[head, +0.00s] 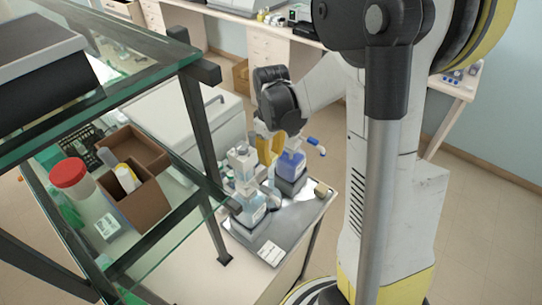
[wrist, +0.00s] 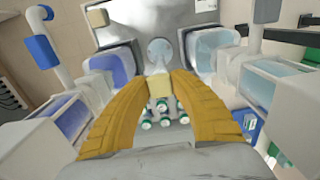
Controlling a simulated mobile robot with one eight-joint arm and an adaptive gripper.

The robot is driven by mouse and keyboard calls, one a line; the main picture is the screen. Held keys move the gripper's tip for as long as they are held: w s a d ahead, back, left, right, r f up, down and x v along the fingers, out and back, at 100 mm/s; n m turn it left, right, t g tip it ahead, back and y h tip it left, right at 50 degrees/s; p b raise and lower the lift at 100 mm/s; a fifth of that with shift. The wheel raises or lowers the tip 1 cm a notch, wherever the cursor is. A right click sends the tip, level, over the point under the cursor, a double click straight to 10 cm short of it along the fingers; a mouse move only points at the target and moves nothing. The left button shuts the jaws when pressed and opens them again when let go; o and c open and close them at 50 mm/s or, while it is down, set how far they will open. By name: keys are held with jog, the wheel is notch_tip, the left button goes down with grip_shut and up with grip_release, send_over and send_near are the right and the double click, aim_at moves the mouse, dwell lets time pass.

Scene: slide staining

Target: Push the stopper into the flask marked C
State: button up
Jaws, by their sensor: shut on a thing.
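My gripper's yellow fingers (wrist: 158,92) are closed on a pale beige stopper (wrist: 159,84) in the wrist view. A clear rounded glass piece (wrist: 160,51) shows just beyond the stopper and looks like part of a flask. I cannot tell whether the stopper sits in its neck or only lines up with it. In the head view my gripper (head: 268,150) points down among bottles on the grey tray (head: 272,235), and the stopper is hidden there. No letter C is readable in either view.
Several green-ringed vials (wrist: 165,122) lie below the fingers in the wrist view. A beige block (head: 321,188) rests at the tray's right edge. A glass-shelved rack (head: 205,130) stands left.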

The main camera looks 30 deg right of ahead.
jog(key=shift+f+b, duration=0.7)
jog(key=shift+b, duration=0.1)
dwell(1.0)
dwell(0.4)
jog(key=o, duration=1.3)
jog(key=shift+r, duration=0.15)
jog(key=shift+r+p, duration=2)
jog(key=shift+r, duration=0.95)
grip_shut()
